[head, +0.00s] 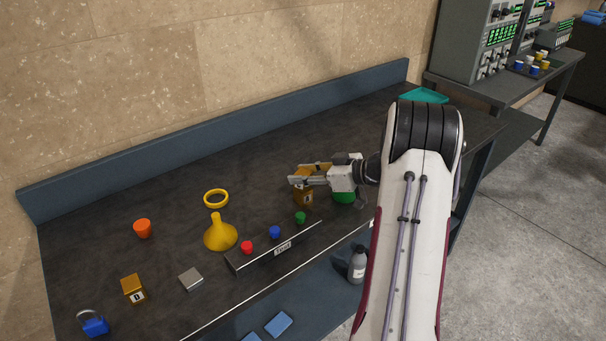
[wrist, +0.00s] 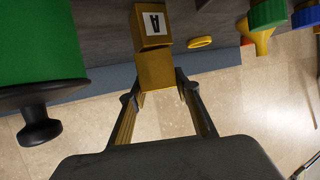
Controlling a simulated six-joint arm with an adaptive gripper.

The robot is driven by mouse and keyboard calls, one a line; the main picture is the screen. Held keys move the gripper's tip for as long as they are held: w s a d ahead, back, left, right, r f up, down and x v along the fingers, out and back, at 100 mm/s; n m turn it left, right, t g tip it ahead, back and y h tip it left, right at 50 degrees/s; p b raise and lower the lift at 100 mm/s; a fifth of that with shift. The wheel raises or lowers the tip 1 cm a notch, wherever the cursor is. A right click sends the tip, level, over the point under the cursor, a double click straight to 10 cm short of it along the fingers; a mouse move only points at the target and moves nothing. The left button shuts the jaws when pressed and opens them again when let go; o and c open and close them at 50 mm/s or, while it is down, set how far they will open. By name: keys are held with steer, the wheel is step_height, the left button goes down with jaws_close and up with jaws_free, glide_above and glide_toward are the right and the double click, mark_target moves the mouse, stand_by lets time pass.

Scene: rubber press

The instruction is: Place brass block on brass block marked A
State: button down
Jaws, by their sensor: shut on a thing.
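My gripper (head: 304,177) is over the right half of the bench and is shut on a brass block (head: 312,168). In the wrist view the held brass block (wrist: 156,72) sits between the fingertips of my gripper (wrist: 157,85). The brass block marked A (head: 301,197) stands on the bench directly below, partly hidden by my gripper. Its white A label (wrist: 153,23) shows in the wrist view. The two blocks look lined up and close together; I cannot tell whether they touch.
A green object (head: 344,197) stands right beside the marked block, partly behind my gripper. A panel with red, blue and green buttons (head: 275,248), a yellow funnel (head: 220,235) and a yellow ring (head: 216,198) lie to the left. Another labelled brass block (head: 132,285) is far left.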

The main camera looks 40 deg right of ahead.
stand_by(0.3)
steer(key=c, duration=1.5)
jaws_free()
steer(key=shift+f, duration=0.15)
steer(key=shift+s+d+r, duration=0.1)
steer(key=shift+s+r, duration=0.05)
steer(key=shift+r, duration=0.05)
steer(key=v, duration=1.1)
steer(key=shift+s+r, duration=0.15)
steer(key=shift+s, duration=0.1)
steer(key=shift+d, duration=0.1)
